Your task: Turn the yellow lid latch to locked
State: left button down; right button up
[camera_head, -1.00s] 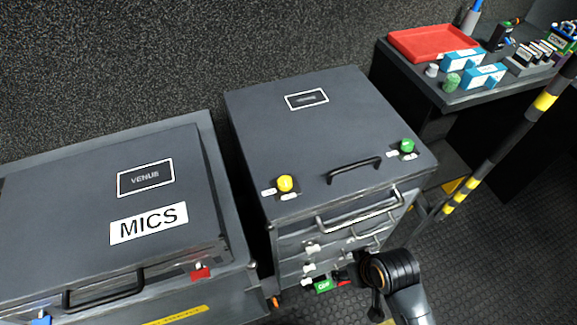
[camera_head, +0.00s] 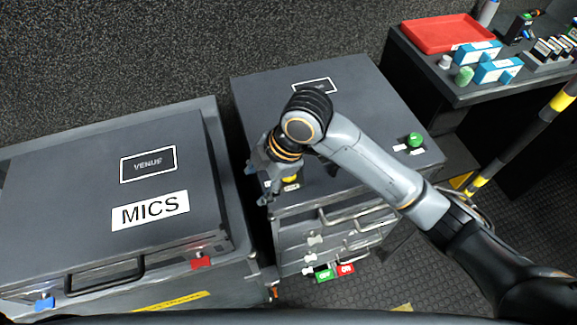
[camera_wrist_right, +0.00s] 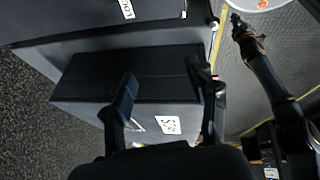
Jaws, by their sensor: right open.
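The yellow lid latch (camera_head: 290,179) sits at the front left corner of the dark cabinet lid (camera_head: 355,105).
A green knob (camera_head: 415,140) stands at the lid's front right corner. The MICS case (camera_head: 75,190) is close on the left. Handles and small switches are on the cabinet front. A side table with a red tray (camera_head: 440,33) and a striped pole (camera_head: 520,140) are at right.

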jog(key=w+d+r+n+h, duration=0.5)
jog(key=w+d+r+n, duration=0.1)
jog(key=w+r, duration=0.15)
jog(key=f, duration=0.4)
jog(key=f+p, duration=0.1)
jog(key=f, duration=0.8)
jog(key=shift+s+f, duration=0.15)
jog(key=shift+s, duration=0.1)
jog(key=shift+p, duration=0.3)
jog(key=c, duration=1.1)
